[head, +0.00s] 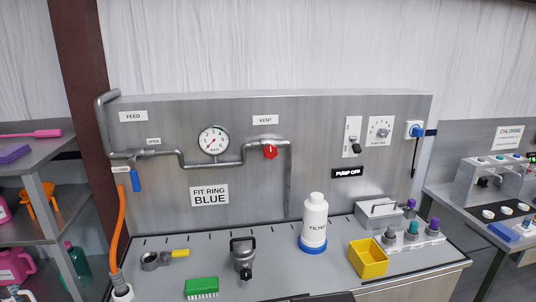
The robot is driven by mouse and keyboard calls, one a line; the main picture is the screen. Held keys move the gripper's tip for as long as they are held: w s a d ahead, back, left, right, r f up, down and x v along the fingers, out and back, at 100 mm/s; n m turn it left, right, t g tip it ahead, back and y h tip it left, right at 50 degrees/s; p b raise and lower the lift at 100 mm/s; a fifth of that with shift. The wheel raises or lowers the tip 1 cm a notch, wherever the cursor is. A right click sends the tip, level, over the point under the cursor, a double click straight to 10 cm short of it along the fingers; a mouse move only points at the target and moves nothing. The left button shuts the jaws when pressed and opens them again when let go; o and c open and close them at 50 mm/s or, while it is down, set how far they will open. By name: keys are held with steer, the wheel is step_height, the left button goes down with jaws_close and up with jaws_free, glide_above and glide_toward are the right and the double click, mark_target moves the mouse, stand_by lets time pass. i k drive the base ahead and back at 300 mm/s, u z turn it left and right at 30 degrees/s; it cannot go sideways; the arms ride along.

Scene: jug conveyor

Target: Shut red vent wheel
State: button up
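The red vent wheel (271,152) sits on the grey pipe on the steel back panel, just below the white VENT label (265,120). It is small here, and I cannot tell whether it is turned open or shut. To its left on the same pipe is a round pressure gauge (213,141) with a red needle. My gripper is not in the head view.
A steel bench (330,268) runs below the panel. A white filter bottle with a blue base (314,222), a yellow bin (368,258), a grey metal fitting (243,258) and a green brush (202,287) stand on it. An orange hose (119,230) hangs at left.

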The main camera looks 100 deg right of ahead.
mark_target(270, 152)
steer(key=u, duration=0.1)
steer(key=k, duration=1.4)
steer(key=z, duration=1.05)
steer(key=i, duration=0.35)
steer(key=u, duration=0.25)
